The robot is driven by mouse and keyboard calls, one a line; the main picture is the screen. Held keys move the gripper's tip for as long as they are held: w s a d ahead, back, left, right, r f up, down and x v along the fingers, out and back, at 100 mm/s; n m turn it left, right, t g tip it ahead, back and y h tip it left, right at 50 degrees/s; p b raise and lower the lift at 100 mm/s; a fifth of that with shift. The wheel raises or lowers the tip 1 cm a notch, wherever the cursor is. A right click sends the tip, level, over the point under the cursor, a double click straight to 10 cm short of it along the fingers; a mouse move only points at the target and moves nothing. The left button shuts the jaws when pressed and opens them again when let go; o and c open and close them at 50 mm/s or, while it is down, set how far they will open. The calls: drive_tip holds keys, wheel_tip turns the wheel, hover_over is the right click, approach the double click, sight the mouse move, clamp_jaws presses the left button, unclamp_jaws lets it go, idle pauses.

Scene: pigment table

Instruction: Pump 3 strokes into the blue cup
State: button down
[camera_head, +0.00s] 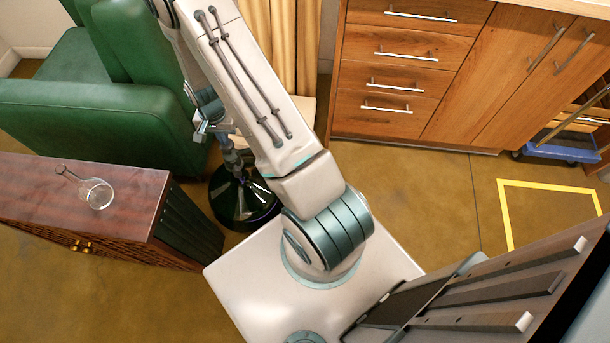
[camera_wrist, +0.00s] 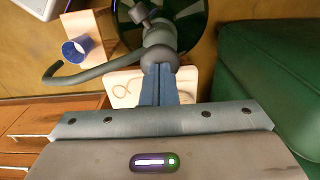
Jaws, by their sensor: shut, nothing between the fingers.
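The blue cup (camera_wrist: 76,49) shows in the wrist view at the upper left, on a small light wooden stand (camera_wrist: 96,24). A grey pump with a long curved spout (camera_wrist: 95,72) is beside it; the spout's hooked end is near the cup, but I cannot tell whether it is over the opening. My gripper (camera_wrist: 158,70) is shut and empty, its blue fingertips at the rounded grey pump head (camera_wrist: 160,48). I cannot tell whether they touch it. In the head view a dark round base (camera_head: 242,203) stands on the floor behind my arm. The cup does not show there.
A green armchair (camera_head: 100,120) stands at the left. A dark red wooden cabinet (camera_head: 135,195) with a glass flask (camera_head: 96,193) on top is in front of it. Wooden drawers (camera_head: 400,70) line the back. Brown floor (camera_head: 430,205) is clear at the right.

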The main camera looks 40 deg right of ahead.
drive_tip(key=shift+f+b, duration=0.8)
drive_tip(key=shift+f, duration=0.35)
drive_tip(key=shift+r, duration=0.2)
drive_tip(key=shift+r+p, duration=1.2)
drive_tip(key=shift+r, duration=0.55)
wheel_tip(320, 180, up, 6)
drive_tip(key=p, duration=0.3)
drive_tip(key=shift+p, duration=0.4)
